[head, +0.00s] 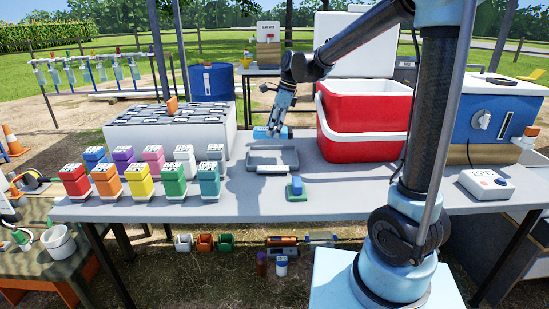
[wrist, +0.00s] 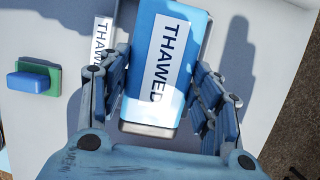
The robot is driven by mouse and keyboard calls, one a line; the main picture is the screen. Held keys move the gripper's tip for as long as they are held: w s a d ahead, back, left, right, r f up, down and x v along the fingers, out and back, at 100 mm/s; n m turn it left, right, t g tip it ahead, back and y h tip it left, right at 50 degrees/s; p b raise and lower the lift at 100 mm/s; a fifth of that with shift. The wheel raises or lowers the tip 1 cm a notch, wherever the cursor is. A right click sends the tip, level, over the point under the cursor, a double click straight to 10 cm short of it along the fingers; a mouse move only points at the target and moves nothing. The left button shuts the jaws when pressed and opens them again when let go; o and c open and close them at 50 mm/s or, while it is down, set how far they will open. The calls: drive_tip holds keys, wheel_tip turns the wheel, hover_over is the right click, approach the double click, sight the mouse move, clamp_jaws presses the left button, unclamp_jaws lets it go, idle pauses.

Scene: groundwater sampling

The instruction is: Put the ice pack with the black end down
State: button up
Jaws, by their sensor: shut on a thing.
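My gripper (head: 278,128) is above the grey table, near the far edge of a shallow grey tray (head: 251,166). It is shut on a blue ice pack (head: 261,132). In the wrist view my gripper (wrist: 161,65) has its fingers on both long sides of the pack (wrist: 187,40), which bears a white THAWED label. The pack's near end (wrist: 148,129) looks grey to dark; its far end is cut off by the frame. A second label strip (wrist: 102,42), partly covered by my finger, shows beside the pack. The tray looks empty in the head view.
A red cooler (head: 365,120) stands right of the tray, a white box (head: 222,140) left. Several coloured containers (head: 140,180) line the table's left front. A blue block on a green base (head: 296,190) lies before the tray.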

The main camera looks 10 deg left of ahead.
sight(283, 129)
drive_tip(key=shift+w+a, duration=0.1)
idle(0.3)
drive_tip(key=shift+f, duration=5)
drive_tip(key=shift+f, duration=0.1)
drive_tip(key=o, duration=1.3)
drive_tip(key=v, duration=1.2)
